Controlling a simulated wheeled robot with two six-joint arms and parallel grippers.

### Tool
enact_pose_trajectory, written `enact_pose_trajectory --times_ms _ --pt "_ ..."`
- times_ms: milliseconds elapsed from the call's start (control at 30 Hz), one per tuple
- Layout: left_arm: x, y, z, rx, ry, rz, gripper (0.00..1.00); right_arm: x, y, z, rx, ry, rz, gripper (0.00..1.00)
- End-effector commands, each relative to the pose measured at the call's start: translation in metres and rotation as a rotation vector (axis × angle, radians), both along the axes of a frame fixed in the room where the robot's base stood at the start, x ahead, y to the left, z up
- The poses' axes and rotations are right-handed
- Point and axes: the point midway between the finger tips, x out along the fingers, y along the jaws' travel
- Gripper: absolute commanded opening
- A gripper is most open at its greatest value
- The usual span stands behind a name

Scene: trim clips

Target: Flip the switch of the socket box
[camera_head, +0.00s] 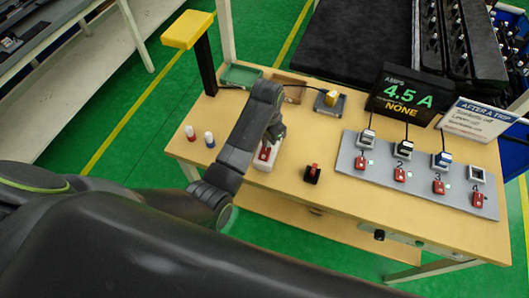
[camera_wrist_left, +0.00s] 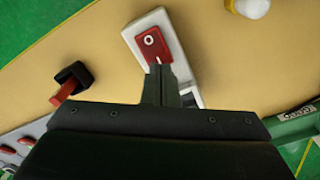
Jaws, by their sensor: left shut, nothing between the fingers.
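The white socket box (camera_head: 262,166) sits near the front left of the wooden table, with a red rocker switch (camera_head: 265,153) on top. The wrist view shows the white box (camera_wrist_left: 132,38) and its red switch (camera_wrist_left: 152,46), marked with a circle and a line. My left gripper (camera_head: 272,139) is over the box, pointing down, its fingers shut and empty. In the wrist view the fingertips (camera_wrist_left: 162,70) are at the line-marked end of the switch; I cannot tell whether they touch it. The gripper hides part of the box. My right gripper is not in view.
A black block with a red lever (camera_head: 313,173) stands to the right of the box. A grey strip (camera_head: 350,158) with several outlets and red switches lies further right. Two capped cylinders (camera_head: 210,139) stand left. Behind are a green tray (camera_head: 240,75) and an amps display (camera_head: 408,95).

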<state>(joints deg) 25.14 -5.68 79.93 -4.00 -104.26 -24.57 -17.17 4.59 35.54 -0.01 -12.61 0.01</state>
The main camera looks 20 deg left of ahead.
Motion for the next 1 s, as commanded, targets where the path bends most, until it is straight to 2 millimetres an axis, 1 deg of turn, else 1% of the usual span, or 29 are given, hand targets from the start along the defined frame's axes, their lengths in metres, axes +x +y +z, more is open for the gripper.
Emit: enact_pose_trajectory --times_ms 1000 --pt "0.000 0.000 -0.016 0.001 0.001 0.000 0.00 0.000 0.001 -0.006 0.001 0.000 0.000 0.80"
